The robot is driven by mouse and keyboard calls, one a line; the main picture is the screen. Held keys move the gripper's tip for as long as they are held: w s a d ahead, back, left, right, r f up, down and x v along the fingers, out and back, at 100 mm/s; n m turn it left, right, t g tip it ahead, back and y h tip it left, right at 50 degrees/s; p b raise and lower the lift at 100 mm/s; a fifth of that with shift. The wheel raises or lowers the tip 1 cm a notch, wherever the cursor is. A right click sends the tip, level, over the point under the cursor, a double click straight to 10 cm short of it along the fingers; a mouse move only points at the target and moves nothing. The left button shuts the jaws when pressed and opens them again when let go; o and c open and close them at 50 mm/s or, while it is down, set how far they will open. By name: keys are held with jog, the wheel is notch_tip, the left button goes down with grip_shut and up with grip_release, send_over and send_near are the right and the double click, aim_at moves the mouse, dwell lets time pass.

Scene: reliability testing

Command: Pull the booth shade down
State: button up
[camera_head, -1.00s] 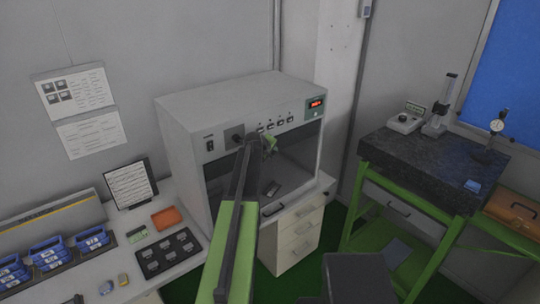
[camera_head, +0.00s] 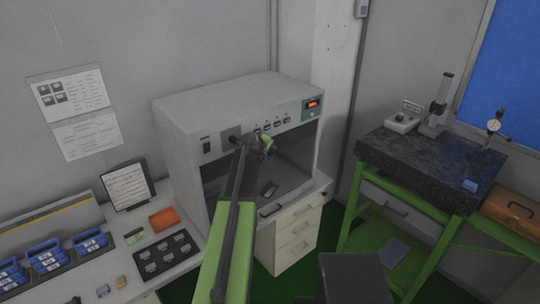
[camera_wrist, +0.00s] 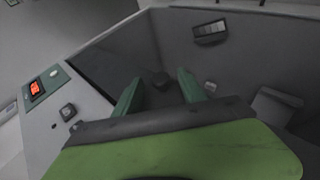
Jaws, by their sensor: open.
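The booth (camera_head: 228,97) is a pale grey box with a control panel across its upper front and a red lit display (camera_head: 312,105). Its front below the panel is open, and the interior (camera_head: 296,150) is dark. I cannot make out a separate shade clearly. My gripper (camera_head: 267,143) is at the booth's front, just below the panel, partly hidden by my arm. In the wrist view its two green fingers (camera_wrist: 160,93) are apart with nothing visibly held between them. That view shows the booth's inside, with the display (camera_wrist: 36,88) at the left.
A small dark device (camera_head: 269,189) lies inside the booth. A white drawer cabinet (camera_head: 290,240) stands under it. To the left, a bench holds blue bins (camera_head: 48,253), a black tray (camera_head: 164,253) and an orange box (camera_head: 163,218). A dark stone table (camera_head: 420,170) stands at the right.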

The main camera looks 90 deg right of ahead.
jog(key=p+v, duration=1)
jog(key=v, duration=0.7)
jog(key=shift+s, duration=0.15)
